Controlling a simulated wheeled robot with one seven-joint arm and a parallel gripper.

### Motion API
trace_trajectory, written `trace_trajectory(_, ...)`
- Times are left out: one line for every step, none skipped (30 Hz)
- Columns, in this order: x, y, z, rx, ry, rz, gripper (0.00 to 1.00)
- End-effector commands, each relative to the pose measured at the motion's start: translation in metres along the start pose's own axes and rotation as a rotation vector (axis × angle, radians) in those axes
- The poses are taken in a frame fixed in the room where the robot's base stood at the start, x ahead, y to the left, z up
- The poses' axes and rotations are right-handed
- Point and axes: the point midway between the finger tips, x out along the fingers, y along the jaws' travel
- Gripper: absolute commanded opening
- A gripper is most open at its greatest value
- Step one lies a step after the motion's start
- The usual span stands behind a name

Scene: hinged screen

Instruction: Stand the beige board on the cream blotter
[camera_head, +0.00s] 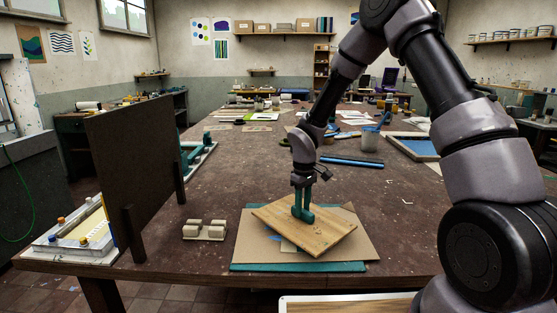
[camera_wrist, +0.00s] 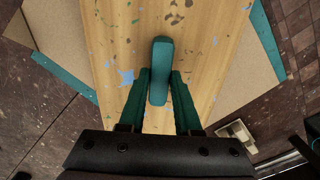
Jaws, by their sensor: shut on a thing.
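The beige wooden board (camera_head: 328,236) has paint specks and a teal upright handle (camera_wrist: 160,62). My gripper (camera_head: 302,210) is shut on this handle, and its teal fingers show on both sides of it in the wrist view (camera_wrist: 160,88). The board lies flat and turned at an angle, over a tan sheet (camera_head: 252,244) on a teal mat (camera_head: 300,267). I cannot tell whether the board touches the sheet. A cream sheet in a white tray (camera_head: 60,250) lies at the left, partly hidden by the brown screen; I cannot tell which sheet is the blotter.
The dark brown screen (camera_head: 135,165) stands upright at the left on feet. A small cream slotted block (camera_head: 205,231) sits between it and the sheet. A blue bar (camera_head: 350,161), a cup (camera_head: 371,141) and a blue-centred frame (camera_head: 415,146) lie farther back. The table between screen and bar is clear.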

Motion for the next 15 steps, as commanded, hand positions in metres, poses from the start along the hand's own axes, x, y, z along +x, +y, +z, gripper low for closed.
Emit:
trace_trajectory(0.0018,-0.0002,-0.0002,-0.001,0.000,0.000,0.00)
trace_trajectory(0.0028,-0.0003,-0.0002,-0.001,0.000,0.000,0.00)
trace_trajectory(0.0041,-0.0003,-0.0003,-0.001,0.001,0.000,0.00)
trace_trajectory(0.0051,-0.0004,-0.0004,0.000,0.001,0.000,0.00)
trace_trajectory(0.0054,-0.0004,-0.0005,0.000,0.001,0.000,0.00)
trace_trajectory(0.0050,-0.0003,-0.0005,0.000,0.001,0.000,0.00)
trace_trajectory(0.0050,-0.0003,-0.0005,0.000,0.001,0.000,0.00)
trace_trajectory(0.0050,-0.0003,-0.0005,0.000,0.001,0.000,0.00)
trace_trajectory(0.0050,-0.0003,-0.0005,0.000,0.001,0.000,0.00)
trace_trajectory(0.0048,-0.0003,-0.0005,0.000,0.001,0.000,0.00)
trace_trajectory(0.0046,-0.0003,-0.0004,0.000,0.001,0.000,0.00)
trace_trajectory(0.0040,-0.0002,-0.0005,0.000,0.001,0.000,0.00)
trace_trajectory(0.0035,-0.0002,-0.0005,0.000,0.001,0.000,0.00)
trace_trajectory(0.0028,-0.0001,-0.0005,0.000,0.001,0.000,0.00)
trace_trajectory(0.0015,0.0000,-0.0005,0.000,0.002,0.000,0.00)
